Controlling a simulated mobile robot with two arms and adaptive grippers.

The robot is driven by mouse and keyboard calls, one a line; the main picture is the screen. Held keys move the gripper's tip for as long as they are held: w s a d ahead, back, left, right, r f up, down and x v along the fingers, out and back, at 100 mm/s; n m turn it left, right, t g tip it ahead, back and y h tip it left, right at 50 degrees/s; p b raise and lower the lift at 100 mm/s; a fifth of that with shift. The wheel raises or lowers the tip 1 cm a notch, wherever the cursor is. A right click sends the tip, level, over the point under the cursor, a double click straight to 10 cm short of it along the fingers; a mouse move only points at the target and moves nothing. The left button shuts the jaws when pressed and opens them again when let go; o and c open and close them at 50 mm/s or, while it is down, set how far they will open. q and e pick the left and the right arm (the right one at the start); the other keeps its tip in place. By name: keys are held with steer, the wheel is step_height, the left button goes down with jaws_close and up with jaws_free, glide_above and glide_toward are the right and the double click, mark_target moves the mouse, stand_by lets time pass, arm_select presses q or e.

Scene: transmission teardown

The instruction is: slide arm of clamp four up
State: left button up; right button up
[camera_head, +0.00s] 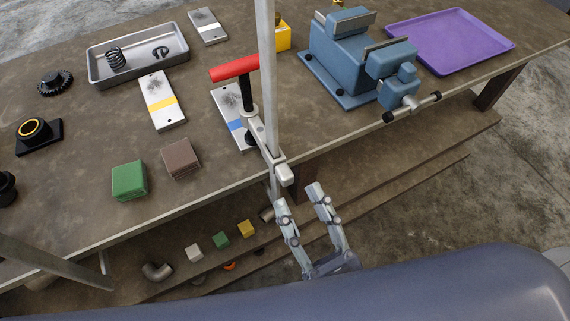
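A clamp with a tall grey bar (268,60) stands upright at the table's front edge. Its sliding arm (270,148) sits around the bar near tabletop level. A red handle (234,69) tops the dark screw, which comes down beside a plate with a blue stripe. No number shows on the clamp. My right gripper (299,197) is in front of the table edge, just below and right of the arm's pale end (285,175). Its two fingers are spread and nothing is between them. It appears apart from the clamp. My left gripper is not in view.
A blue vise (345,58) and a purple tray (450,42) are to the right. Green (129,181) and brown (181,159) blocks, striped plates and a metal tray (105,73) are to the left. A lower shelf holds small blocks and pipe pieces.

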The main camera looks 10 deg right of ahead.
mark_target(290, 181)
steer(key=shift+p+x, duration=0.75)
steer(key=shift+x, duration=2.45)
steer(key=shift+f, duration=0.1)
jaws_close()
